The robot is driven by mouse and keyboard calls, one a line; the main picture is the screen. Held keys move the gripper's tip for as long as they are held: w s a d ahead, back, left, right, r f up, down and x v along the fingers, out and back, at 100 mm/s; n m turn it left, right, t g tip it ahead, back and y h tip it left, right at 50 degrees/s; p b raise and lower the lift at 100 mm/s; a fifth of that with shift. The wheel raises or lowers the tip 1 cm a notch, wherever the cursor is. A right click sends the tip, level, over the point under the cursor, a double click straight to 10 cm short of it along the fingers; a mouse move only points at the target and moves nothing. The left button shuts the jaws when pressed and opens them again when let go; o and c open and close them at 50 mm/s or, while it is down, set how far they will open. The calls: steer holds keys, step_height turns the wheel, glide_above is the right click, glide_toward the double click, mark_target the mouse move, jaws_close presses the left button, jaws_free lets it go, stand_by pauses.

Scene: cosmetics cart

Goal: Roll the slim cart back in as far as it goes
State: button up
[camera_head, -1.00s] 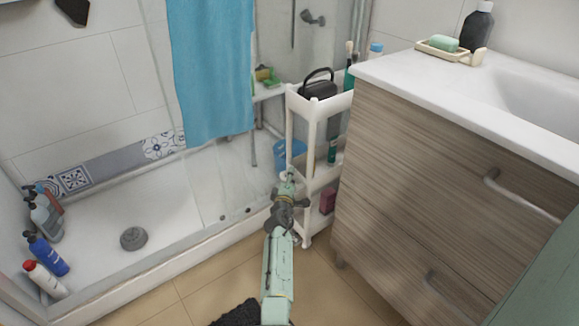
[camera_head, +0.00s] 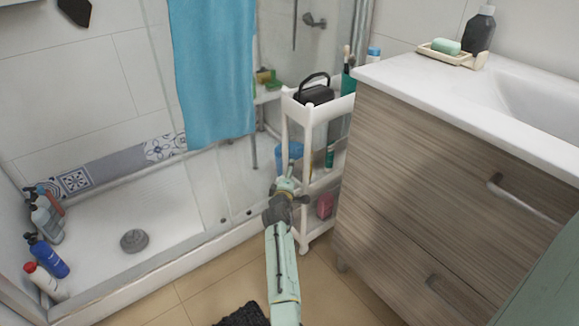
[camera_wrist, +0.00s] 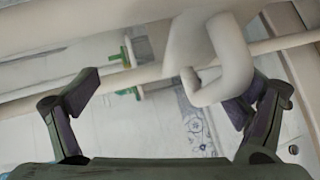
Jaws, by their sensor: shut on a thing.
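The slim cart (camera_head: 309,118) is white, with several open tiers. It stands upright between the shower and the wooden vanity in the head view, its near end out toward me. My gripper (camera_head: 287,178) is at the cart's near end, at middle-tier height. In the wrist view, a white looped handle (camera_wrist: 222,58) of the cart lies by the right finger of my gripper (camera_wrist: 172,95), with the left finger apart from it. My gripper is shut on this handle. The exact contact is partly hidden in the head view.
The vanity (camera_head: 420,190) stands close on the cart's right. The shower tray's raised edge (camera_head: 150,283) runs along its left. A black caddy (camera_head: 314,90) and bottles ride on the cart. A blue towel (camera_head: 213,75) hangs behind.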

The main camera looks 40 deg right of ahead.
steer(key=r, duration=0.1)
steer(key=s+r+p, duration=0.1)
steer(key=shift+a+r+p, duration=0.1)
steer(key=shift+r+p, duration=0.2)
steer(key=c, duration=0.4)
steer(key=shift+p+v, duration=0.75)
steer(key=shift+v, duration=0.05)
steer(key=shift+c, duration=0.3)
steer(key=shift+o, duration=0.4)
steer(key=shift+p+v, duration=1.15)
steer(key=shift+v, duration=0.35)
steer(key=shift+s+a+r, duration=0.15)
steer(key=shift+s+a, duration=0.1)
steer(key=shift+s, duration=0.1)
steer(key=c, duration=0.5)
steer(key=shift+s+a+f+p, duration=0.15)
steer(key=shift+s+a+p, duration=0.75)
steer(key=shift+s+a, duration=0.15)
steer(key=shift+s+a+f+p, duration=0.15)
steer(key=shift+s+a+p, duration=0.75)
steer(key=shift+a, duration=0.25)
